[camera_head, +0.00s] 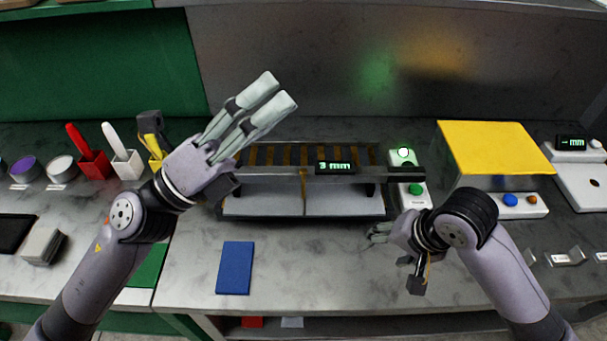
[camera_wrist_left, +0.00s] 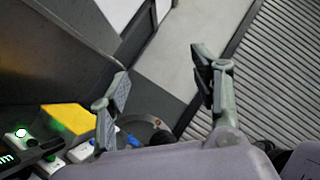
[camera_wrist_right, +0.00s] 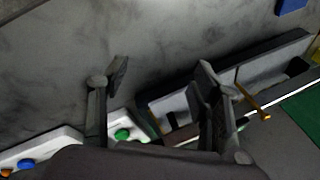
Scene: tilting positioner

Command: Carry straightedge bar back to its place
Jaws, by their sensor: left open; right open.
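A long dark straightedge bar (camera_head: 400,173) with a small display reading 3 mm (camera_head: 335,167) lies level across the tilting positioner (camera_head: 300,204). Its bright edge shows in the right wrist view (camera_wrist_right: 190,133), partly hidden by a finger. My left gripper (camera_head: 268,100) is open and empty, raised above the left back part of the positioner, apart from the bar. Its spread fingers show in the left wrist view (camera_wrist_left: 165,82). My right gripper (camera_head: 388,244) is open and empty over the table in front of the positioner's right end, apart from the bar.
A control box with a green button (camera_head: 415,190) stands beside the positioner's right end. A yellow-topped block (camera_head: 495,148) stands further right. A blue plate (camera_head: 236,267) lies in front. Red (camera_head: 94,164) and white (camera_head: 122,165) holders stand at left. The front middle of the table is clear.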

